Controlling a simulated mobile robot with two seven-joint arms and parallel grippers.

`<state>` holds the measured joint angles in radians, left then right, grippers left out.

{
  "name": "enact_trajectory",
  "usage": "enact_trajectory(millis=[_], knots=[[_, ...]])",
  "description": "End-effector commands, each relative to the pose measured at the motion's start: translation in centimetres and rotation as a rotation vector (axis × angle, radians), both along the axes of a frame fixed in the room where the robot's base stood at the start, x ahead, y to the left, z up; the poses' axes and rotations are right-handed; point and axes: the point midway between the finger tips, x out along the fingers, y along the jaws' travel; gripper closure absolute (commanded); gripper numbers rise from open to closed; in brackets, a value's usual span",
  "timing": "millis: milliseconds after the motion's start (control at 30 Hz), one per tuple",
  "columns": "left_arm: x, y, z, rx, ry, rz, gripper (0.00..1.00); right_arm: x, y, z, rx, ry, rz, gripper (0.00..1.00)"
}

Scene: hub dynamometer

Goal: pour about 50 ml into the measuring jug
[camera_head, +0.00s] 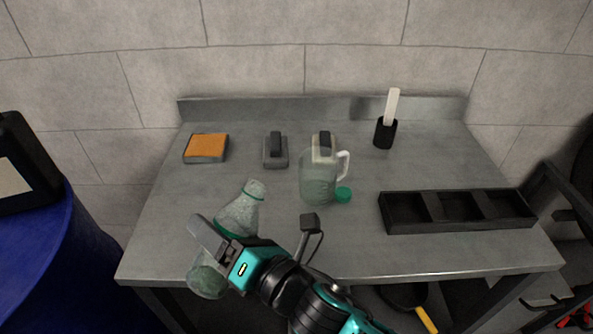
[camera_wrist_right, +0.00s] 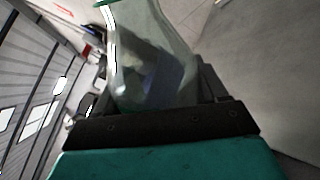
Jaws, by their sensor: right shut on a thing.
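The measuring jug (camera_head: 318,183) is clear, with a white handle on its right, and stands upright on the grey table. A green cap (camera_head: 343,194) lies at its right side. My right gripper (camera_head: 222,242) is shut on a clear, greenish bottle (camera_head: 240,213) at the table's front left edge. The bottle is tilted, its neck up and to the right, left of and nearer than the jug. Its middle is partly hidden by the gripper. In the right wrist view the bottle (camera_wrist_right: 150,50) sits between the fingers. My left gripper is not in view.
A black compartment tray (camera_head: 457,227) stands at the right. An orange-topped sponge (camera_head: 206,147), a grey block with a black handle (camera_head: 275,151) and a brush in a black holder (camera_head: 386,131) stand at the back. A blue drum (camera_head: 50,235) is at the left.

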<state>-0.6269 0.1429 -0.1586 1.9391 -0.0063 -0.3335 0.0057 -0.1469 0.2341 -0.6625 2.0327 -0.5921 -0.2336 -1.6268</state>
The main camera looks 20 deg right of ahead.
Motion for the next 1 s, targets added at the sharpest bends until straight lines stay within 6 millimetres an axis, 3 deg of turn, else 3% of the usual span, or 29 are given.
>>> enact_trajectory(millis=[33,100,233,267,400,1000], knots=[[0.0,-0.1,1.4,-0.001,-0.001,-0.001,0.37,0.2,-0.1,1.1,-0.058,-0.036,0.007,0.96],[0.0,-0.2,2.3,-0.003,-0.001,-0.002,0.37,0.4,-0.2,1.6,-0.137,-0.084,0.011,0.96],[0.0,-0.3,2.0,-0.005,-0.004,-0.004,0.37,1.0,-0.7,0.0,-0.314,-0.185,0.02,0.96],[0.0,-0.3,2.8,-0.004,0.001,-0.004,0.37,1.2,-0.9,0.9,-0.355,-0.211,0.022,0.96],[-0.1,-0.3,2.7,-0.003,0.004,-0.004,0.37,2.4,-2.0,1.3,-0.494,-0.299,0.02,0.96],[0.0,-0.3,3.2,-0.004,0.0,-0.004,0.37,5.6,-5.4,7.9,-0.679,-0.411,-0.009,0.96]])
